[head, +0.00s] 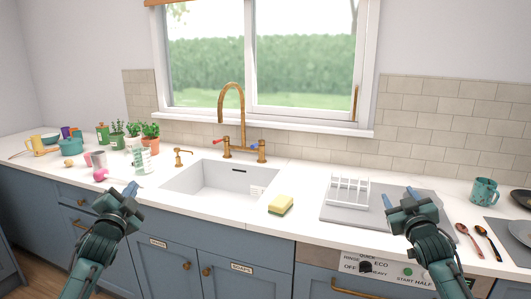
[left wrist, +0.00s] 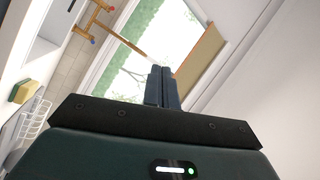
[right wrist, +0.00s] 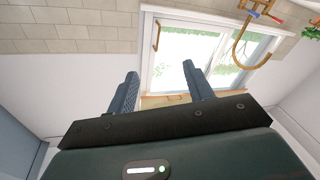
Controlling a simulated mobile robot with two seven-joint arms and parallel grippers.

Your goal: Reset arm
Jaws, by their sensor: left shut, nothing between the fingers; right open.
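My left gripper (head: 130,190) is raised in front of the counter, left of the sink, in the head view. Its two fingers are together and empty in the left wrist view (left wrist: 162,87). My right gripper (head: 399,198) is raised in front of the drying rack area in the head view. Its fingers are spread apart with nothing between them in the right wrist view (right wrist: 160,92). Neither gripper holds anything.
A white sink (head: 205,182) with a brass tap (head: 240,140) is set in the white counter. A yellow sponge (head: 280,205) lies right of it. A white rack (head: 348,192) stands on a grey mat. Potted herbs (head: 133,130) and cups stand left; a teal mug (head: 484,191) and spoons are right.

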